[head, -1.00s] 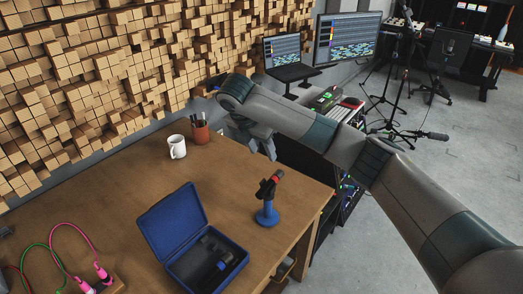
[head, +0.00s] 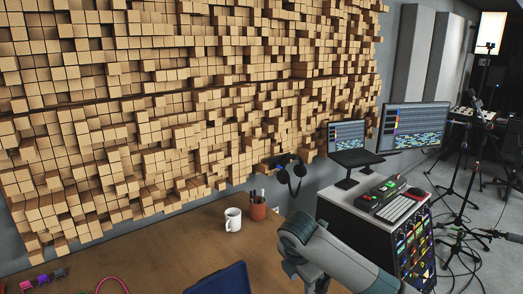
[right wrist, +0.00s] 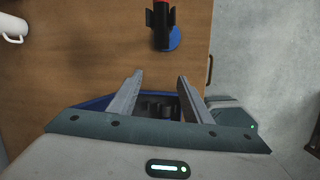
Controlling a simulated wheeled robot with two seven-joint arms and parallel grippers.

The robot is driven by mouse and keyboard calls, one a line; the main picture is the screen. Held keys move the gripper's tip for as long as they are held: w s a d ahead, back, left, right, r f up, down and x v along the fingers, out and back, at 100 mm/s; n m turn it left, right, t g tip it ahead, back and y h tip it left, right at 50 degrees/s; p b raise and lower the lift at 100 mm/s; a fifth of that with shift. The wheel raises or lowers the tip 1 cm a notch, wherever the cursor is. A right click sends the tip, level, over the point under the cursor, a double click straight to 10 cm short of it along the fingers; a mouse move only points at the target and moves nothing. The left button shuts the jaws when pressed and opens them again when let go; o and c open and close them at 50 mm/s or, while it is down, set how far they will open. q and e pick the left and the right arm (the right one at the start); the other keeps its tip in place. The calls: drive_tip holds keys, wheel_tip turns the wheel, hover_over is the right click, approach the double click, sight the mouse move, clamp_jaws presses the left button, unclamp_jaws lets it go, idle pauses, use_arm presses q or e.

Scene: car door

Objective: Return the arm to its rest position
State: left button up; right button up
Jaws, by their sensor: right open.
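My right arm (head: 335,257) comes in from the bottom right of the head view, bent over the wooden table (head: 150,262). Its fingers are not clear there. In the right wrist view my right gripper (right wrist: 160,84) is open, with nothing between its two spread fingers. A blue open case (right wrist: 95,102) with dark items inside lies beyond the fingers, partly covered by them. A black and red item (right wrist: 161,22) stands on a blue round base (right wrist: 174,38) farther out, apart from the fingers. My left gripper is in neither view.
A white mug (head: 233,219) and a brown pen cup (head: 258,210) stand at the table's back edge. A rack (head: 413,248) with a laptop (head: 348,140) above stands right of the table.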

drive_tip(key=s+a+f+m+y, duration=0.2)
drive_tip(key=s+f+m, duration=0.4)
drive_tip(key=s, duration=0.4)
drive_tip(key=s+a+f+m+y, duration=0.15)
drive_tip(key=s+f+m, duration=0.25)
drive_tip(key=s+f, duration=0.5)
drive_tip(key=s+d+f+m+h, duration=0.1)
drive_tip(key=s+d+m, duration=0.55)
drive_tip(key=s, duration=0.45)
drive_tip(key=s+d+f+m+h, duration=0.1)
drive_tip(key=s+d+m, duration=0.6)
drive_tip(key=s, duration=0.5)
wheel_tip(320, 180, down, 31)
drive_tip(key=s+n+b, duration=0.1)
drive_tip(key=n+b, duration=0.1)
drive_tip(key=b, duration=0.1)
drive_tip(key=s+d+f+g+b, duration=0.1)
drive_tip(key=s+d+f, duration=0.1)
drive_tip(key=s+f, duration=0.7)
drive_tip(key=s+d+f+g+b, duration=0.1)
drive_tip(key=s+d+f, duration=0.1)
drive_tip(key=s+f, duration=0.7)
drive_tip(key=shift+f, duration=0.95)
